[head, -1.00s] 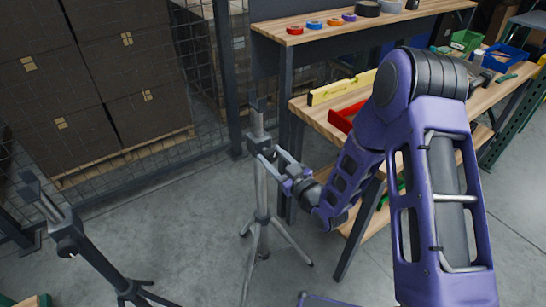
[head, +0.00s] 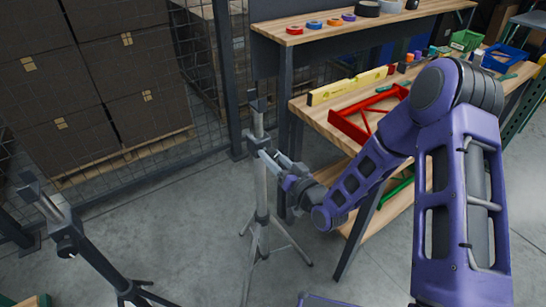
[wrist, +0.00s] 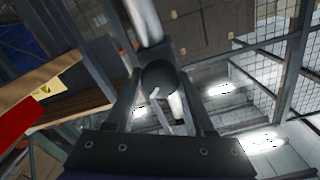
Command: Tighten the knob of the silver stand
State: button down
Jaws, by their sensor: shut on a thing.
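The silver stand (head: 261,195) is an upright tripod with a dark clamp at the top of its pole, left of the workbench. My gripper (head: 267,158) is at the stand's collar, just below its top. In the wrist view the round dark knob (wrist: 159,77) sits between the two fingers of my gripper (wrist: 157,62). The fingers are shut on the knob from both sides. The silver pole (wrist: 144,22) runs past behind it. In the head view the knob is too small and hidden by the fingers to make out.
A dark tripod stand (head: 82,245) is at the lower left. Stacked boxes (head: 95,80) behind mesh are at back left. Floor between the stands is clear.

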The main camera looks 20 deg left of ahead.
jog(key=m, duration=0.6)
jog(key=shift+f+m, duration=0.1)
jog(key=shift+m, duration=0.2)
jog(key=m, duration=1.1)
jog(key=shift+m, duration=0.4)
jog(key=m, duration=0.5)
jog(key=shift+m, duration=0.7)
jog(key=shift+c, duration=1.3)
grip_release()
